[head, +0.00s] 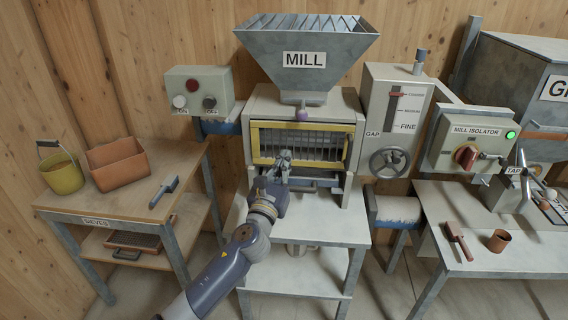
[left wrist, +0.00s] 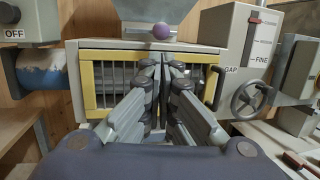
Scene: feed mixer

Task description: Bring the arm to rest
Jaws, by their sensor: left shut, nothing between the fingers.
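My left arm reaches in from the lower middle of the head view. Its gripper (head: 284,158) is in front of the mill's yellow-framed barred guard (head: 257,144). In the left wrist view the two fingers (left wrist: 166,75) are together with nothing between them, pointing at the guard (left wrist: 90,88). I cannot tell whether the fingertips touch the bars. The mill (head: 352,106) stands on a grey stand under its hopper (head: 306,46). My right gripper is not in view.
A sieve table (head: 140,205) with a yellow bucket (head: 64,176) and an orange bin (head: 118,165) stands left. Right are the gap handwheel (head: 389,162), the isolator box (head: 466,143) with a green light, and a bench (head: 480,262) with a scoop and a cup.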

